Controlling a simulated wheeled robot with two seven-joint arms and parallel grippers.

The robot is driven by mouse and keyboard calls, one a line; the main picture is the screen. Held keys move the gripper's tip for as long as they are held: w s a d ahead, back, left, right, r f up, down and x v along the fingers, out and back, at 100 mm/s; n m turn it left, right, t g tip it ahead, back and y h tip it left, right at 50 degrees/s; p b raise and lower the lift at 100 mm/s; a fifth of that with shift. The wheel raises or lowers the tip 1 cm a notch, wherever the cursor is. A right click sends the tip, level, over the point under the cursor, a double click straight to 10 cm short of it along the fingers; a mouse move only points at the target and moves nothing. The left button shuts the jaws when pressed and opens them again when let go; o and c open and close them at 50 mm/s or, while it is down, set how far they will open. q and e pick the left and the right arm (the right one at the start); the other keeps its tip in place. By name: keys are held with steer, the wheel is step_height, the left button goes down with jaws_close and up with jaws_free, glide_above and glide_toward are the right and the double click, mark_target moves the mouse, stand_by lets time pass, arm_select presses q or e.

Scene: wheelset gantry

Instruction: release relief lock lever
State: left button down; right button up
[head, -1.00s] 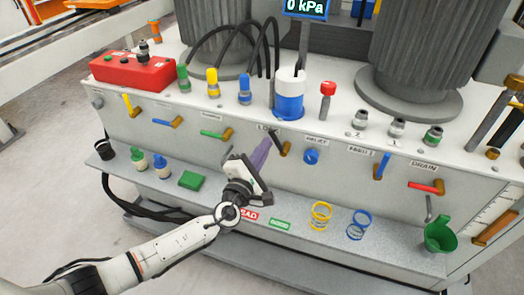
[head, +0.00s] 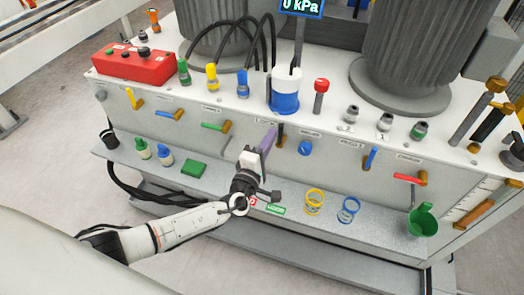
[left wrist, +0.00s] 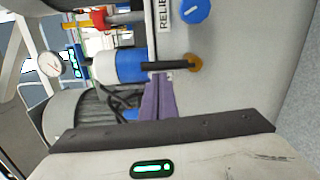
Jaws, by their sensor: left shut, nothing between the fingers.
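The lock lever (head: 281,134) has a dark handle and a brass pivot on the cabinet's front face, left of the blue relief knob (head: 305,148). Its handle points about straight up. My left gripper (head: 268,138) has purple fingers that are shut with nothing between them, just left of the handle. In the left wrist view the fingertips (left wrist: 160,80) are at the side of the dark lever (left wrist: 165,66), touching or very close. The relief knob (left wrist: 195,10) also shows there beside its label. My right gripper is not in view.
A shelf (head: 235,190) below holds a green block (head: 194,168), small bottles, yellow and blue rings and a green cup (head: 422,220). Other coloured levers line the panel, such as the green one (head: 213,126). A blue-and-white cylinder (head: 286,95) stands above on the top.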

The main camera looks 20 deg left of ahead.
arm_select(q)
steer(key=shift+d, duration=0.1)
stand_by(0.3)
steer(key=s+a, duration=0.4)
steer(key=s, duration=0.7)
steer(key=shift+p, duration=0.45)
